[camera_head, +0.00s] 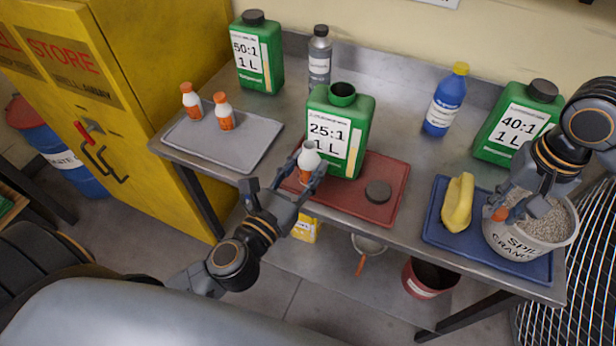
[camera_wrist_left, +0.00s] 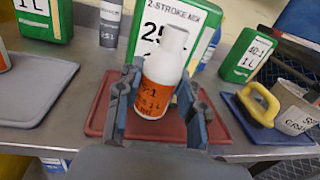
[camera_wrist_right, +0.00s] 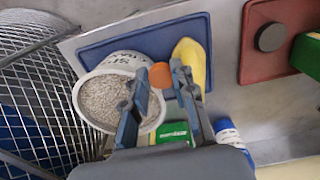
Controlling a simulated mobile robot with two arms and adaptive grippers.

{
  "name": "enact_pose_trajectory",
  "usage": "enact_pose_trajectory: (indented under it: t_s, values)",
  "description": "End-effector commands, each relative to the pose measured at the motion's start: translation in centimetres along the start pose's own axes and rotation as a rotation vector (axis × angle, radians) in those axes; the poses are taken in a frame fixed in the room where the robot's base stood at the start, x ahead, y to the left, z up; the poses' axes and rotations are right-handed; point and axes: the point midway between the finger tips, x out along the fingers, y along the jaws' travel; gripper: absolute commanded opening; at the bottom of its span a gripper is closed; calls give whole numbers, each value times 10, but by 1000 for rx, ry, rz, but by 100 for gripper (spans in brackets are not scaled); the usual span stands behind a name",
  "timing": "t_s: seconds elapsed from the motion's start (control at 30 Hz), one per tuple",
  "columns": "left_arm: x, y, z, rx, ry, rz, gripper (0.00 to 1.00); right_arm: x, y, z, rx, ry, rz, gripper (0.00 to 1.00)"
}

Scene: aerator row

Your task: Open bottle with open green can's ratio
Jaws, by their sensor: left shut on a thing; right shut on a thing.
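The open green can (camera_head: 325,130), marked 25:1 1 L, stands upright on the red tray (camera_head: 390,214). Its neck is open, and a dark round cap (camera_head: 378,191) lies on the tray. My left gripper (camera_head: 308,176) is shut on a small white bottle (camera_wrist_left: 165,68) with an orange label, upright before the can. The label shows "5:1", its first digit unclear. The bottle's top is white. Two similar bottles (camera_head: 191,98) (camera_head: 224,112) stand on the grey tray (camera_head: 252,148). My right gripper (camera_wrist_right: 162,92) is shut on a round orange object (camera_wrist_right: 161,75) over the white bucket's rim; what it is I cannot tell.
Green cans marked 50:1 (camera_head: 257,55) and 40:1 (camera_head: 516,122) are capped. A grey bottle (camera_head: 319,58) and a blue bottle (camera_head: 445,102) stand at the back. The blue tray (camera_head: 440,238) bears a yellow curved object (camera_head: 457,203) and the white bucket (camera_head: 515,243) of granules.

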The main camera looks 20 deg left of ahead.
Motion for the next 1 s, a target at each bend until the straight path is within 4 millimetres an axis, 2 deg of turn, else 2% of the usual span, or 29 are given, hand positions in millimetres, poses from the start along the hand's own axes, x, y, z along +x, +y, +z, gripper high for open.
enact_pose_trajectory:
  t_s: [0.1,0.37,0.4,0.53,0.97,1.0]
  values:
    - [11,5,-15,0,-1,1,0,5,0,0,0,0,0,0]
    - [25,12,-34,0,-1,1,0,10,0,0,0,0,0,0]
    - [23,11,-44,0,1,0,0,15,0,0,0,0,0,0]
    - [23,10,-59,0,1,0,0,21,0,0,0,0,0,0]
    - [22,10,-64,-1,-1,-1,0,24,0,0,0,0,0,0]
    - [22,10,-65,-1,0,-2,40,24,0,0,0,0,0,0]
